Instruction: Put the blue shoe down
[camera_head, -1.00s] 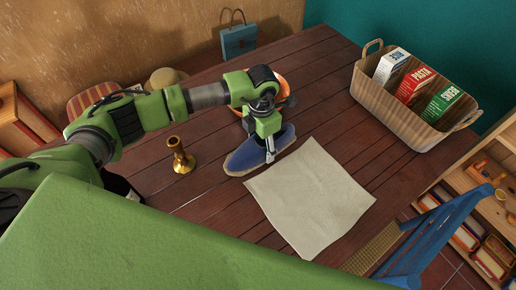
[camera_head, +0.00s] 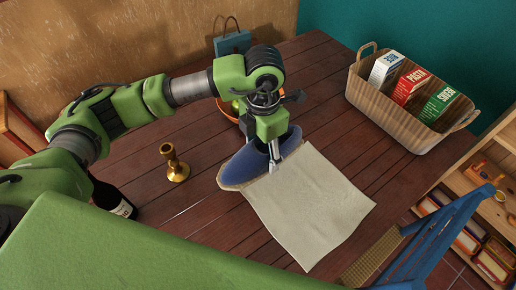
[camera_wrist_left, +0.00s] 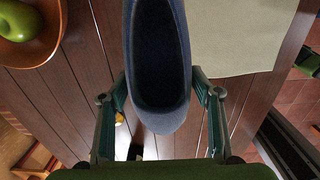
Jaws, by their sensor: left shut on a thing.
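The blue shoe (camera_head: 240,168), with a pale sole edge, is at the middle of the table in the head view. My left gripper (camera_head: 272,160) comes down on it from above and is shut on it. In the left wrist view the shoe (camera_wrist_left: 158,70) lies between the two fingers of the gripper (camera_wrist_left: 161,95), its dark opening facing the camera. The shoe appears above the table, overlapping the upper left corner of a pale cloth (camera_head: 312,212); its exact height I cannot tell. My right gripper is not in view.
On the wooden table (camera_head: 330,110) stand a brass candlestick (camera_head: 176,165), a dark bottle (camera_head: 122,208), an orange bowl (camera_wrist_left: 28,45) with a green apple (camera_wrist_left: 32,18), and a wicker basket (camera_head: 400,122) of boxes. A blue chair (camera_head: 425,250) stands at the lower right. The cloth's top is clear.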

